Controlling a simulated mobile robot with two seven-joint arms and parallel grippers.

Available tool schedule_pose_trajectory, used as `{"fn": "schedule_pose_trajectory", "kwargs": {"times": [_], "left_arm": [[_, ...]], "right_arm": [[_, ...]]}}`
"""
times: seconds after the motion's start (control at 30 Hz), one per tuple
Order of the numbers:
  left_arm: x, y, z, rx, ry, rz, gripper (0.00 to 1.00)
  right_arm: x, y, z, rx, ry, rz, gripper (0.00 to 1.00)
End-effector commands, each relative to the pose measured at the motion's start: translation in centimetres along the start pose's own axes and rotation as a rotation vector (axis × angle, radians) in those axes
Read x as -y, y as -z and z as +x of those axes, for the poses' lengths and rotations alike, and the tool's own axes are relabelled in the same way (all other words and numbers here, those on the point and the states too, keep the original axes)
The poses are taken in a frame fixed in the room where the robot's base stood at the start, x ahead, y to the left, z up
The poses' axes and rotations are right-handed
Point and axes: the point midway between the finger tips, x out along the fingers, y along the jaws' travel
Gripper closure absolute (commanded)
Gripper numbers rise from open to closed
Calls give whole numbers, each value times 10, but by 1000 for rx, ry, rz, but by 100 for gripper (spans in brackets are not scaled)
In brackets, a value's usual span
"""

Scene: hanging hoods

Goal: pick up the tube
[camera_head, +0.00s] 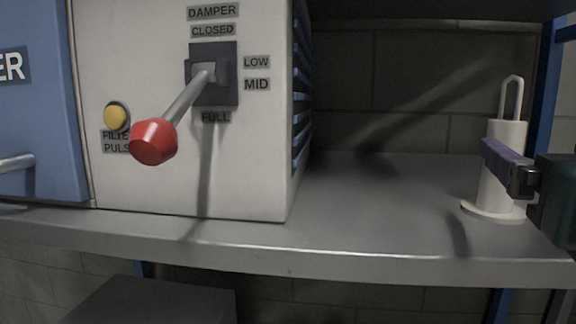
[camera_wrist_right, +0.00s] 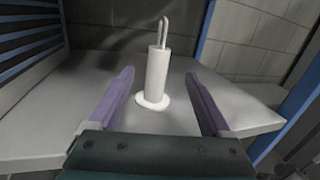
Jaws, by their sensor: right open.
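The tube is a white upright cylinder (camera_head: 508,135) with a round base flange and a tall loop handle on top. It stands on the grey shelf at the right in the head view. In the right wrist view the tube (camera_wrist_right: 157,75) stands ahead, between the lines of the two fingers. My right gripper (camera_wrist_right: 160,95) is open and empty, with purple fingers apart on either side. In the head view my right gripper (camera_head: 497,158) comes in from the right and covers part of the tube's side. My left gripper is not in view.
A white cabinet (camera_head: 250,165) with a red-knobbed damper lever (camera_head: 153,141) and a yellow button (camera_head: 115,116) stands left on the shelf (camera_head: 370,215). Blue posts (camera_head: 549,70) rise at the right. The shelf between cabinet and tube is clear.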

Motion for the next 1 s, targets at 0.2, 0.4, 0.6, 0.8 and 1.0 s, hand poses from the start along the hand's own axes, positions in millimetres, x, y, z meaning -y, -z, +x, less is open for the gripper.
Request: {"fn": "schedule_pose_trajectory", "kwargs": {"times": [0.2,0.4,0.6,0.8,1.0], "left_arm": [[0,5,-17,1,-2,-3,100],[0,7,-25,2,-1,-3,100],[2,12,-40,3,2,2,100],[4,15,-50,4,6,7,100],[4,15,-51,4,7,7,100]], "right_arm": [[0,8,25,-60,7,55,18],[0,12,46,-58,6,53,18],[0,11,65,-59,6,51,18],[0,15,92,-56,6,50,18],[1,18,100,-57,6,52,18]]}}
